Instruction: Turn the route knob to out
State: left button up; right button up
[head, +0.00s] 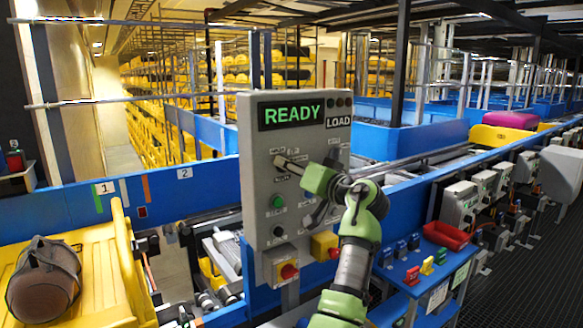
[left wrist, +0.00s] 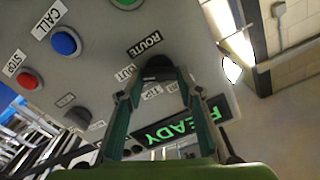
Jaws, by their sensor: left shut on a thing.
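The grey control panel (head: 257,190) stands upright in the middle of the head view, with a green READY display (head: 291,113) at its top. My left gripper (head: 290,163), on a green and grey arm, reaches the panel's left part below the display. In the left wrist view the dark route knob (left wrist: 158,68) sits between the fingertips of my left gripper (left wrist: 152,82), which are shut on it. A ROUTE label (left wrist: 145,43) and a partly readable OUT label (left wrist: 125,73) are beside it. The knob's pointing direction is hidden by the fingers. My right gripper is not in view.
Other controls are close by: a green button (head: 277,202), a red button (head: 289,272), and a blue button (left wrist: 65,42). A yellow tray (head: 100,280) with a brown bag (head: 43,280) is at left. A blue shelf (head: 425,268) with a red bin (head: 444,235) is at right.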

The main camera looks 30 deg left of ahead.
pick_arm(q)
jog(key=shift+r+m, duration=0.15)
jog(key=shift+m, duration=0.15)
jog(key=o, duration=1.1)
jog(key=shift+a, duration=0.1)
jog(key=shift+w+a, duration=0.1)
jog(key=shift+f, duration=0.2)
jog(key=v, duration=0.7)
jog(key=shift+d, duration=0.3)
